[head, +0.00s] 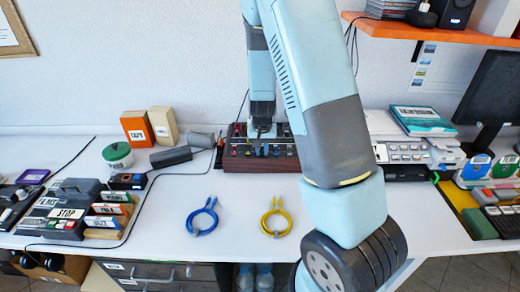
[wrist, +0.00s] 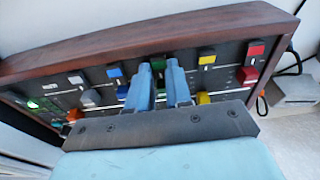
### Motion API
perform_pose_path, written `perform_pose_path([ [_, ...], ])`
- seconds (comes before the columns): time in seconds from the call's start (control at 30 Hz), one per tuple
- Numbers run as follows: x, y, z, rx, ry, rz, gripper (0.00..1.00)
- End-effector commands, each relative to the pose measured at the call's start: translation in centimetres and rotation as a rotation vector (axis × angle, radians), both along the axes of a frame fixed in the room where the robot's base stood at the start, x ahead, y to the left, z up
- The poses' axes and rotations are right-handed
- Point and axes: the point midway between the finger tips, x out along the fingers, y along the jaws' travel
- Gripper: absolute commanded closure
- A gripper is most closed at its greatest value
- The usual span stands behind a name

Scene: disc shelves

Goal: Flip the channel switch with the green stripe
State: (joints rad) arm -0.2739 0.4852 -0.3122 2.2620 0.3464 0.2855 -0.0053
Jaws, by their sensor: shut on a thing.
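The switch panel (head: 262,150) is a dark box with a wooden frame at the back of the white table. In the wrist view its frame (wrist: 130,40) runs across the top, above a row of coloured marks. A green mark (wrist: 158,65) shows between my fingertips, with a blue mark to its left and a yellow one to its right. My gripper (wrist: 158,75) reaches down to the panel, its two blue fingers close together on a switch at the green mark. The fingers hide most of this switch, so its position cannot be told.
Other marks on the panel are white (wrist: 75,80), blue (wrist: 114,71), yellow (wrist: 207,59) and red (wrist: 256,49), with switches or knobs near them. A blue cable (head: 203,216) and a yellow cable (head: 276,217) lie in front. An orange shelf (head: 440,35) hangs at right.

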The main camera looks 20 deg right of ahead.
Motion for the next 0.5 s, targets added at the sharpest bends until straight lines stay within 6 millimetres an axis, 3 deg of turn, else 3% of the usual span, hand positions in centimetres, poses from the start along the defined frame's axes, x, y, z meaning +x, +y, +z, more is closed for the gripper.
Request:
perform_pose_path([
  [0.1, 0.04, 0.21, 0.01, 0.002, -0.001, 0.002, 1.00],
  [0.13, 0.04, 0.21, 0.01, 0.002, -0.001, 0.002, 0.79],
  [0.3, 0.03, 0.15, 0.01, 0.001, 0.001, 0.002, 0.63],
  [0.4, 0.02, 0.13, 0.00, 0.001, 0.001, 0.001, 0.55],
  [0.5, 0.02, 0.11, 0.00, 0.001, 0.001, 0.001, 0.55],
])
